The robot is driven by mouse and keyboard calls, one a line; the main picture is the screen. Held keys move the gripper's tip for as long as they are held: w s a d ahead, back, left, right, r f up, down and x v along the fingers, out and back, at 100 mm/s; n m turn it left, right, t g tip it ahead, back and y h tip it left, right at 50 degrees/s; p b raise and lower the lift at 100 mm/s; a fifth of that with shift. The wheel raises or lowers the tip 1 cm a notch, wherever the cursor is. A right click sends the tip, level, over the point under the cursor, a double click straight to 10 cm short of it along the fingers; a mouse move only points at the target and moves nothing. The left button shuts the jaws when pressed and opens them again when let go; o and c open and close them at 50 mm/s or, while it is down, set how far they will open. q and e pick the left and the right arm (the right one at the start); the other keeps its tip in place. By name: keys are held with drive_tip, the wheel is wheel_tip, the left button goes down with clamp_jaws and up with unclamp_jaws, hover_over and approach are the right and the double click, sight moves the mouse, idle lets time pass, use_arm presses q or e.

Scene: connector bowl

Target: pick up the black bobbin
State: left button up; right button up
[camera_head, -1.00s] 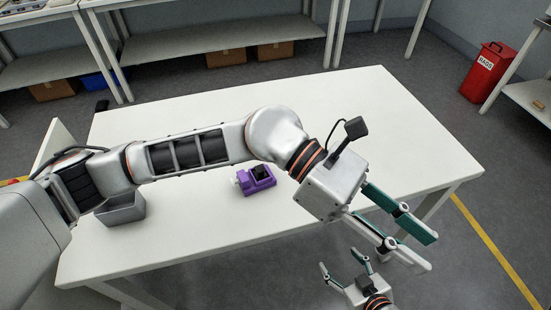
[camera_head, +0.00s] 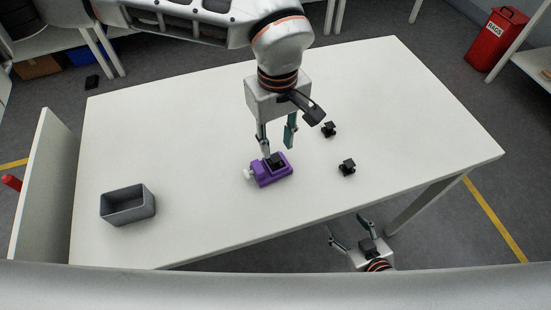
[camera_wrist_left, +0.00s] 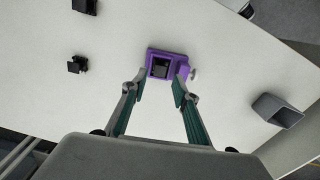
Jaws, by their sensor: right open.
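A black bobbin-like piece (camera_head: 275,159) sits in a purple holder (camera_head: 272,177) with a white knob on its left side. Two similar small black pieces lie loose on the table, one farther back (camera_head: 329,129) and one nearer (camera_head: 347,167). I cannot tell which is the bobbin. My left gripper (camera_head: 277,147) points down, just above the purple holder. Its fingers are apart and empty. In the left wrist view the gripper (camera_wrist_left: 158,92) frames the holder (camera_wrist_left: 182,66) and its black piece (camera_wrist_left: 160,67). My right gripper (camera_head: 351,231) is open and empty, below the table's front edge.
A grey open bin (camera_head: 128,205) stands at the left of the white table (camera_head: 210,120). An upright white panel (camera_head: 45,185) stands beyond the left edge. A red bin (camera_head: 496,38) is on the floor at right. The table's right part is clear.

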sight(276, 158)
use_arm(q)
drive_tip(key=shift+w+a+f, duration=0.1)
drive_tip(key=shift+f, duration=1.25)
drive_tip(key=shift+w+a+f, duration=0.1)
drive_tip(key=shift+f, duration=1.25)
drive_tip(key=c, duration=0.7)
